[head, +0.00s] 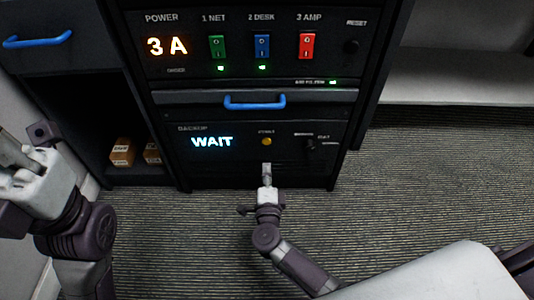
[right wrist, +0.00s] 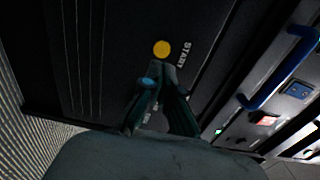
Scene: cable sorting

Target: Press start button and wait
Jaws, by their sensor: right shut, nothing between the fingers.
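The yellow start button (head: 266,141) is on the dark lower panel labelled BACKUP, right of a lit display (head: 212,142) that reads WAIT. The button also shows in the right wrist view (right wrist: 161,49), beside the word START. My right gripper (head: 266,168) is shut and empty, just below the button in the head view. In the right wrist view its fingertips (right wrist: 163,66) are together close to the button's edge; I cannot tell whether they touch it. My left gripper (head: 14,152) is at the left edge, partly cut off, and its jaws are unclear.
Above is a power panel reading 3 A, with green (head: 217,46), blue (head: 262,46) and red (head: 307,46) switches; lights glow below green and blue. A blue drawer handle (head: 254,102) sticks out between panels. Small boxes (head: 122,152) sit in the left shelf. Carpet is clear at right.

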